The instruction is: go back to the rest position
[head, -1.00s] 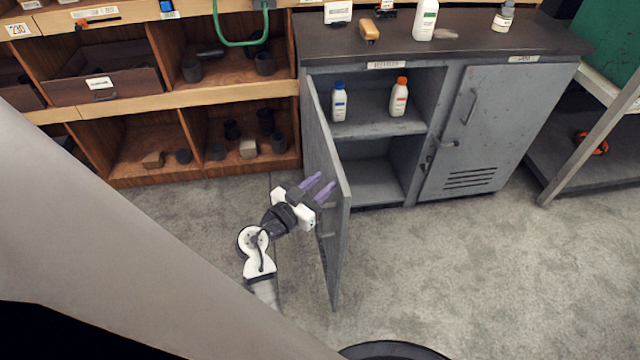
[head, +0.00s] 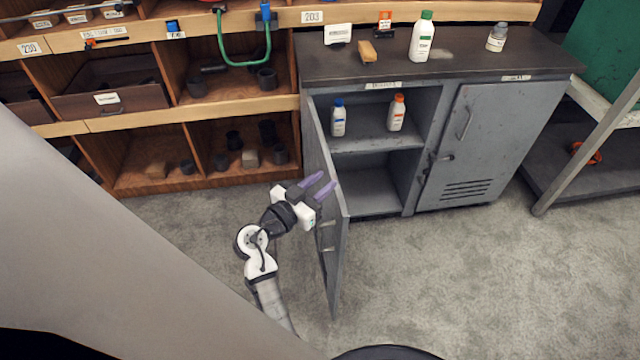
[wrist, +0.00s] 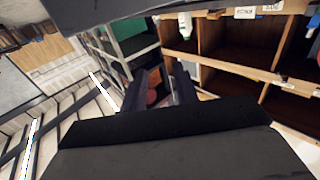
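My gripper (head: 319,184) is on the outer side of the open cabinet door (head: 328,215), close to its outer face in the head view. Its two purple fingers are spread apart with nothing between them. Whether a finger touches the door cannot be told. In the wrist view the fingers (wrist: 160,88) show dark and apart, with no object between them. The grey cabinet (head: 430,150) has its left door swung wide open and its right door (head: 470,140) shut. A blue-capped bottle (head: 338,120) and an orange-capped bottle (head: 396,114) stand on its inner shelf.
A wooden shelf unit (head: 150,125) with dark pipe parts stands left of the cabinet. A green-capped bottle (head: 422,40), a jar (head: 497,38) and a tan block (head: 367,51) are on the cabinet top. A metal rack (head: 590,150) stands at right. The carpet (head: 470,280) in front is clear.

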